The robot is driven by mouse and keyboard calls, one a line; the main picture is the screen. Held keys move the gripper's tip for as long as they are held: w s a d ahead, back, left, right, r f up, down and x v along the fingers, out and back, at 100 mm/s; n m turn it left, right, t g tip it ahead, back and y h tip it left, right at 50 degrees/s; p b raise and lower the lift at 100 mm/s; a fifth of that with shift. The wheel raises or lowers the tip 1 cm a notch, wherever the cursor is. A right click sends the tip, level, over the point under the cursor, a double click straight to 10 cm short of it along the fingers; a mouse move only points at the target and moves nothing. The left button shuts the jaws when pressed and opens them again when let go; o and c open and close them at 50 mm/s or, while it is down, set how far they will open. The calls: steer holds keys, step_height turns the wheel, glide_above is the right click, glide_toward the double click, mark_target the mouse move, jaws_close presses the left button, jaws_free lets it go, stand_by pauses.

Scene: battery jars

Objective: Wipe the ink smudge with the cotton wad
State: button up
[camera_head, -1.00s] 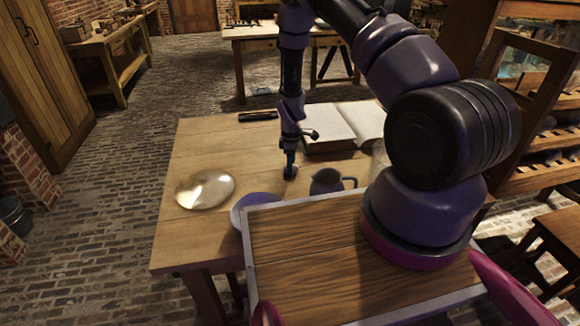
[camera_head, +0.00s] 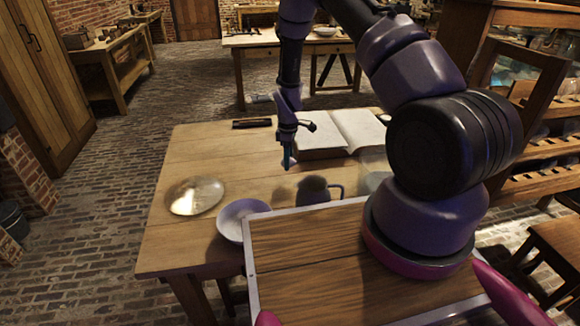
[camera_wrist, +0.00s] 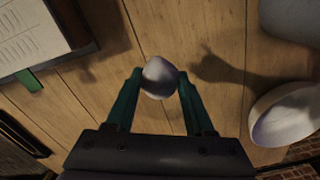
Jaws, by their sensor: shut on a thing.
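My gripper (camera_head: 288,165) is over the wooden table (camera_head: 190,150), pointing down, between the open book and the dark jug. In the wrist view its two green fingers (camera_wrist: 159,88) are shut on a rounded whitish-grey wad (camera_wrist: 159,72). The wad hangs beyond the fingertips, and bare planks show around it. In the head view the wad is too small to make out. I cannot pick out an ink smudge for sure. A dark patch near the jug in the head view may be a shadow, and the wrist view shows a dark shadow right of the wad.
The open book (camera_head: 318,143) lies behind my gripper. The jug (camera_head: 314,191) and a pale bowl (camera_head: 232,222) stand nearer me; the bowl also shows in the wrist view (camera_wrist: 285,122). A dark bar (camera_head: 252,123) lies at the back.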

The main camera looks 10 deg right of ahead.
steer(key=shift+r, duration=1.15)
